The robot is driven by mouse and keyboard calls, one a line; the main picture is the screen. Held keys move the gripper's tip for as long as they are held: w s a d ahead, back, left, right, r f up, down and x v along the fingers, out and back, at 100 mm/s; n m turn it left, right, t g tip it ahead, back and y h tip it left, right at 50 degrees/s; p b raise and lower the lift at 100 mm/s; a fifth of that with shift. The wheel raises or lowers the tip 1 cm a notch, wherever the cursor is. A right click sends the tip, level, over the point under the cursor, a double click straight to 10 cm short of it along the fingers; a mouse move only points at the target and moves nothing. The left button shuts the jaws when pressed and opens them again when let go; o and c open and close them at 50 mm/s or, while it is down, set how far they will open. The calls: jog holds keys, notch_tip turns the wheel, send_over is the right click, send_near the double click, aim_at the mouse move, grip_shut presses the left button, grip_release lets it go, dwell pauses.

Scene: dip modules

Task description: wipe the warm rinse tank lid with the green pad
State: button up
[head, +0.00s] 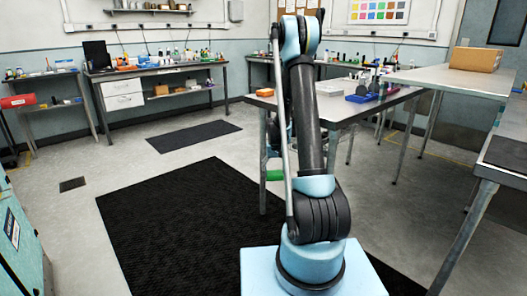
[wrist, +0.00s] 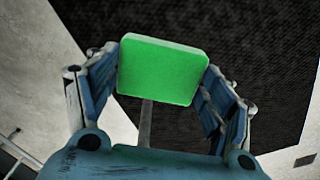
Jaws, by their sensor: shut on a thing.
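The green pad (wrist: 162,70) is a bright green block on a thin grey stem, upright between the fingers in the wrist view. My gripper (wrist: 160,82) is shut on it, with blue fingers on both sides. In the head view, a small green patch (head: 275,175) that looks like the pad shows left of my arm, below the tabletop level; my gripper there is mostly hidden behind the arm. I cannot identify the warm rinse tank lid in either view.
A black floor mat (head: 150,220) lies left of my base, with a smaller mat (head: 194,136) beyond it. A metal table (head: 335,110) with small items stands behind my arm, and a higher table (head: 450,80) bears a cardboard box (head: 475,59). A teal cabinet (head: 20,235) stands front left. Floor at left is open.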

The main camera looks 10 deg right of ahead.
jog(key=w+a+r, duration=0.5)
jog(key=w+r, duration=0.2)
jog(key=r, duration=0.3)
jog(key=w+a+r+n, duration=0.1)
jog(key=a+r, duration=0.3)
jog(key=r, duration=0.6)
jog(key=w+a+r, duration=0.1)
jog(key=a+r, duration=0.2)
jog(key=r, duration=0.6)
jog(key=w+a+r+n, duration=0.15)
jog(key=a+r, duration=0.25)
jog(key=r, duration=0.6)
jog(key=s+a+r, duration=0.2)
jog(key=s+r, duration=0.2)
jog(key=r, duration=0.6)
jog(key=s+a+r, duration=0.2)
jog(key=s+r, duration=0.2)
jog(key=r, duration=0.6)
jog(key=s+r, duration=1.2)
jog(key=r, duration=0.3)
jog(key=shift+s+d+r, duration=0.25)
jog(key=shift+d, duration=0.1)
jog(key=shift+a+n, duration=0.15)
jog(key=shift+n, duration=0.1)
